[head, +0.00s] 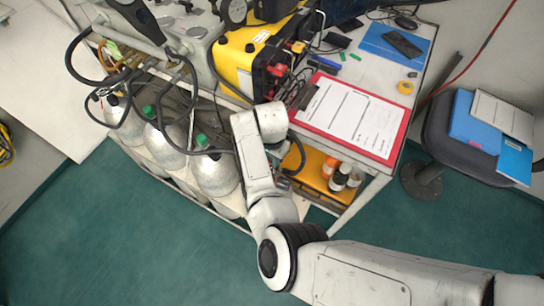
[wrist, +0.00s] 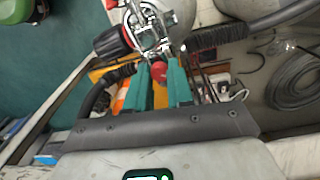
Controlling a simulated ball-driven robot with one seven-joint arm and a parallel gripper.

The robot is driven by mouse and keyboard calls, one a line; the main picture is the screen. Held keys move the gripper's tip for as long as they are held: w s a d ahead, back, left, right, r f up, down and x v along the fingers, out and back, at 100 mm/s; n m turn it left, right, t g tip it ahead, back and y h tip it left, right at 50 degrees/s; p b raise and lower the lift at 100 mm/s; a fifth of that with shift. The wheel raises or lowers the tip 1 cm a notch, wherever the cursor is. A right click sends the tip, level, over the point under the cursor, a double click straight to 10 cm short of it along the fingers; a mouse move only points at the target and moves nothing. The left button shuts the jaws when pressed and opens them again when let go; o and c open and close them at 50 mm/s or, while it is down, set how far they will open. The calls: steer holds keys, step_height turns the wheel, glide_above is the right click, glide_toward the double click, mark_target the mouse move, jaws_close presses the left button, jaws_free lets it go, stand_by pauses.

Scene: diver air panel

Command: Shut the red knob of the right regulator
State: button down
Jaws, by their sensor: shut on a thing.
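In the wrist view, my gripper (wrist: 160,68) has its two teal fingers closed around a small round red knob (wrist: 158,70), part of which shows between them. The silver metal regulator (wrist: 148,28) is just beyond the fingertips. A larger red-and-black knob (wrist: 110,42) sticks out to its left, apart from the fingers. In the head view, my arm hides the gripper and the regulator it works at.
Several silver cylinders with green tops (head: 215,175) stand left of my arm. A yellow-and-black machine (head: 247,55) and a red clipboard (head: 350,118) are on the bench. Black hoses (wrist: 215,38) run close to the gripper. A stool (head: 470,135) stands at right.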

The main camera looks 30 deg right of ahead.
steer(key=m, duration=0.5)
steer(key=shift+m, duration=0.3)
steer(key=m, duration=0.5)
steer(key=shift+p, duration=0.4)
steer(key=c, duration=1)
jaws_free()
steer(key=shift+r, duration=0.1)
step_height(320, 180, up, 11)
steer(key=shift+f, duration=0.15)
